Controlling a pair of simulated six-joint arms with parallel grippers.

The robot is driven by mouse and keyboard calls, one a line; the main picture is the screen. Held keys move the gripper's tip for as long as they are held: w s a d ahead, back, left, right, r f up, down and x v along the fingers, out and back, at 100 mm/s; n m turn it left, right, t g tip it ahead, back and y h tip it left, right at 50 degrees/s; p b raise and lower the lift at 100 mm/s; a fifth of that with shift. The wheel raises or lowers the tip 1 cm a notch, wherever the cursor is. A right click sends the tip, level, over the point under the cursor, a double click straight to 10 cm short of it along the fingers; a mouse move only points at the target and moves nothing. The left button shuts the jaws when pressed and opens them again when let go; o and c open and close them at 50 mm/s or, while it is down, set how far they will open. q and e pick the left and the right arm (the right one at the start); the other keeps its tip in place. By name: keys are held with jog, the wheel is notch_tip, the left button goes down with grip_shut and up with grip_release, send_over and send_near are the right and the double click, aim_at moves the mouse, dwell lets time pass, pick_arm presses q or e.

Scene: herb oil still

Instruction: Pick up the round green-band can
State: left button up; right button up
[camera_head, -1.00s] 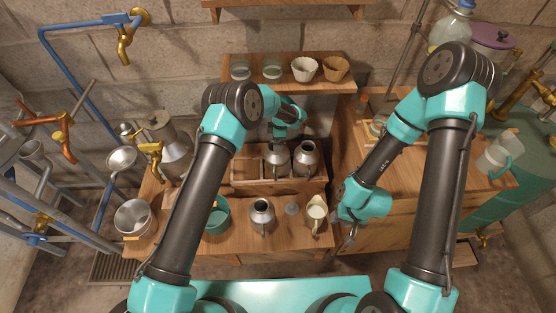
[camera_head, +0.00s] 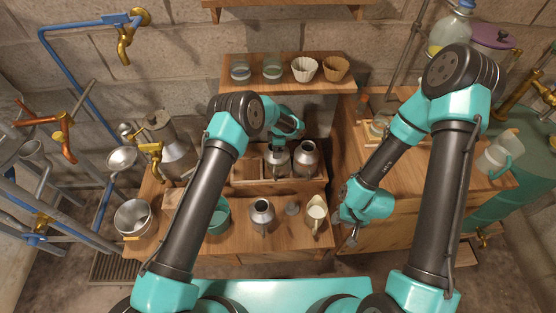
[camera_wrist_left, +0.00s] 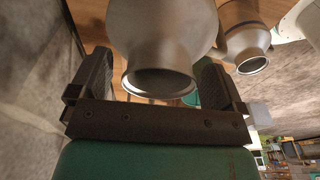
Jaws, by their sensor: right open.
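Two metal cans stand in the wooden rack; the left one (camera_head: 277,163) is below my left gripper (camera_head: 283,146), and the right one (camera_head: 306,160) is beside it. In the left wrist view, the near can (camera_wrist_left: 165,45) lies between the spread fingers of my left gripper (camera_wrist_left: 155,85), which looks open. I cannot make out a green band on the near can. A third metal can (camera_head: 262,212) stands in front. My right gripper (camera_head: 352,238) is open and empty, off the front right of the bench.
A large metal pot (camera_head: 172,150) is at left.

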pick_arm(q)
jog(key=c, duration=1.3)
jog(key=shift+c, duration=0.3)
jog(key=shift+r, duration=0.15)
